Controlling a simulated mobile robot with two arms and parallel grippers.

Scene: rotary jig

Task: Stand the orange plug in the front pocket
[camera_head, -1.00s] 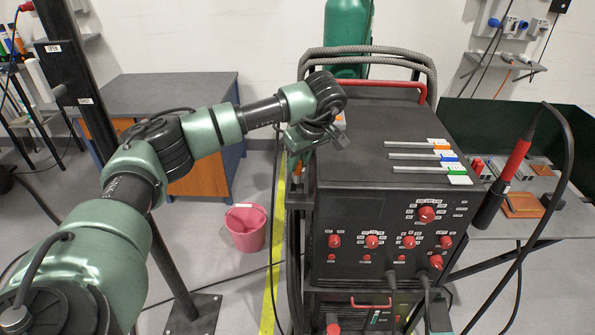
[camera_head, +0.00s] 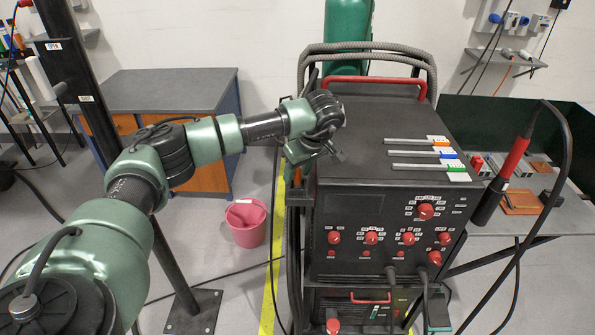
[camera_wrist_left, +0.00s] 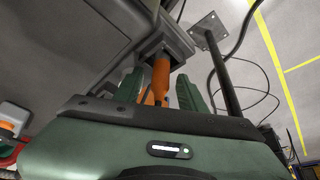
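The orange plug (camera_wrist_left: 161,78) shows in the left wrist view, between the two green fingers of my left gripper (camera_wrist_left: 160,92). Gaps show on both sides of it, so the fingers look open around it. Its far end meets a dark grey fixture (camera_wrist_left: 176,38); how deep it sits there is unclear. In the head view my left gripper (camera_head: 322,152) is at the left edge of the black machine's top, and the plug is hidden there. I cannot pick out the front pocket. My right gripper is not in view.
The black machine (camera_head: 370,165) has a red handle, knobs, and several tagged strips (camera_head: 420,153) on top. A torch with a red grip (camera_head: 515,158) and cable hangs at right before a grey table (camera_head: 560,220). A pink bucket (camera_head: 246,222) stands on the floor at left.

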